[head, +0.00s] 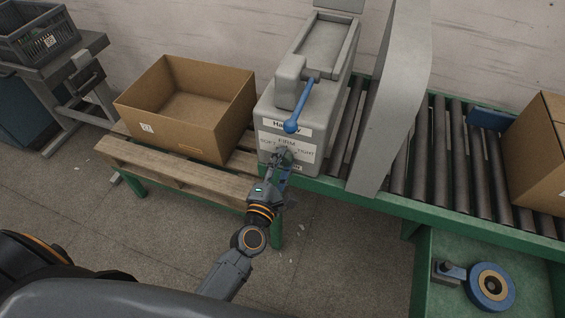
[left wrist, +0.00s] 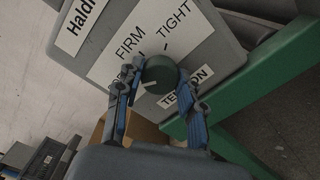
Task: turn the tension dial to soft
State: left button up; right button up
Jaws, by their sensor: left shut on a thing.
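The tension dial (left wrist: 160,72) is a dark green round knob on the front of the grey winder housing (head: 268,104). My left gripper (head: 284,157) reaches the lower front of the housing. In the left wrist view its two fingers (left wrist: 157,82) are shut on the dial, one on each side. The dial's white mark points left and slightly down, toward the left finger. FIRM and TIGHT read clearly on the white label (left wrist: 150,42); the word at the SOFT side is partly hidden by that finger. My right gripper is not in view.
A blue ball-ended lever (head: 296,112) hangs above the dial. An open cardboard box (head: 190,108) sits left on a wooden pallet (head: 170,165). A roller conveyor (head: 452,150) with a green frame runs right, with another box (head: 543,150) on it. A blue disc (head: 491,287) lies lower right.

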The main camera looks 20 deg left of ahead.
pick_arm(q)
jog(key=o, duration=1.2)
jog(key=shift+c, duration=0.2)
jog(key=s, duration=1.2)
jog(key=shift+a, duration=0.25)
jog(key=shift+f, duration=0.1)
